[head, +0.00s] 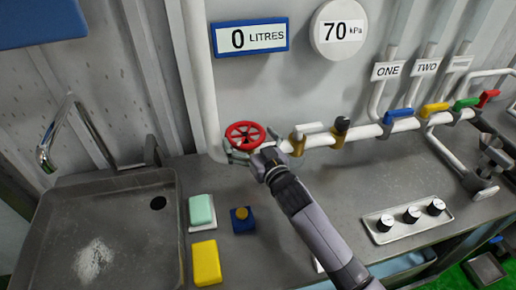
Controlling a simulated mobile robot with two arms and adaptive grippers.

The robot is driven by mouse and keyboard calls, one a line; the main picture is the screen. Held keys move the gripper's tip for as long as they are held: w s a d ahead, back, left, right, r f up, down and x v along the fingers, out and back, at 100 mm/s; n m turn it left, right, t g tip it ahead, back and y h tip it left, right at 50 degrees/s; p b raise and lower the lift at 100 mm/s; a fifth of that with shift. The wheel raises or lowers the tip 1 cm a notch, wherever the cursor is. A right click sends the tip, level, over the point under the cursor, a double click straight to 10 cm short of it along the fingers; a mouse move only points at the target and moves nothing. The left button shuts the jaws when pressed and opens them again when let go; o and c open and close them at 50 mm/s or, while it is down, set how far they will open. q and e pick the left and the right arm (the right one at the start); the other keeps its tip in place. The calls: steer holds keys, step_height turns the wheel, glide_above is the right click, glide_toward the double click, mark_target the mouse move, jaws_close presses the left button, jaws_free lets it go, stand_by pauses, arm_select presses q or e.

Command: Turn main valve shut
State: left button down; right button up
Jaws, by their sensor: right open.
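The main valve is a red spoked handwheel (245,135) on the white pipe, left of centre in the head view. My right gripper (250,150) is at the near edge of the wheel, with its arm reaching up from the lower right. Its fingers are spread open at the wheel's lower rim. I cannot tell whether they touch it. The valve body under the wheel is mostly hidden by the wheel and gripper. My left gripper is not in view.
Right of the wheel, the pipe carries yellow-bodied valves, then blue (398,115), yellow (434,109), green (466,103) and red (488,98) handles. A display (250,37) reads 0 LITRES; a gauge (338,28) reads 70 kPa.

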steer(key=v, duration=1.1)
